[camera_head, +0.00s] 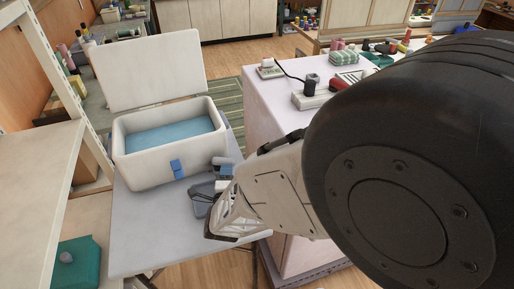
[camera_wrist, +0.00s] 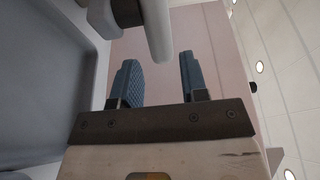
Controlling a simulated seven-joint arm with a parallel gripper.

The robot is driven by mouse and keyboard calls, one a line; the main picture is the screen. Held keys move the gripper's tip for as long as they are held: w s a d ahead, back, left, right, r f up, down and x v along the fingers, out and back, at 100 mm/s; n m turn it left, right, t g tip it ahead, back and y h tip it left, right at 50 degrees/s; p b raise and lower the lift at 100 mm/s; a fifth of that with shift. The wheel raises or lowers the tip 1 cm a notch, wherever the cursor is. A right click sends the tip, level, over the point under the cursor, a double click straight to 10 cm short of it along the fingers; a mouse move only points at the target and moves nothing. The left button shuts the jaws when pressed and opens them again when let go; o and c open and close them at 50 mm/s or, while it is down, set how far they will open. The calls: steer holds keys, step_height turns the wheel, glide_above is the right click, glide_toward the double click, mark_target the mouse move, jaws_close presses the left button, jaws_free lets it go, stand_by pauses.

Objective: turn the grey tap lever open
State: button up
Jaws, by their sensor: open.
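A pale grey bar (camera_wrist: 156,28), which looks like the tap lever, comes down from the top of the wrist view. It joins a darker round piece (camera_wrist: 125,10) at its upper left. My gripper (camera_wrist: 160,66) is open, with its two blue-grey fingers apart. The bar's rounded end shows between the fingertips, with a visible gap on each side. In the head view my gripper (camera_head: 214,186) is over the pale table, just right of the white cooler box. There the fingers and nearby grey parts are hard to tell apart, and I cannot pick out the lever.
The white cooler box (camera_head: 145,170) stands with its lid up, blue inside, on the pale table (camera_head: 150,230). A pinkish cabinet (camera_head: 275,110) with small items on top stands close on the right. A shelf unit (camera_head: 40,165) is at left. The table's front left is clear.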

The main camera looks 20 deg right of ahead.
steer(key=shift+w+a+r+n+g+y, duration=0.1)
steer(key=shift+w+r+n+g+y, duration=0.2)
steer(key=shift+r+n, duration=0.2)
steer(key=shift+w+a+r+n+g+y, duration=0.1)
steer(key=shift+w+r+n+g+y, duration=0.15)
steer(key=shift+r+n, duration=0.2)
steer(key=s+r+n+g+y, duration=0.3)
steer(key=r+n, duration=0.3)
steer(key=r, duration=0.1)
steer(key=s+r+n+g+y, duration=0.2)
steer(key=r+n+g+y, duration=0.15)
steer(key=r+n, duration=0.35)
steer(key=s+d+r+n+g+h, duration=0.1)
steer(key=s+d+r+n+g, duration=0.3)
steer(key=s+r, duration=0.5)
steer(key=shift+s+d+g, duration=0.4)
steer(key=shift+s+d, duration=0.25)
steer(key=shift+s, duration=0.85)
steer(key=shift+r, duration=0.1)
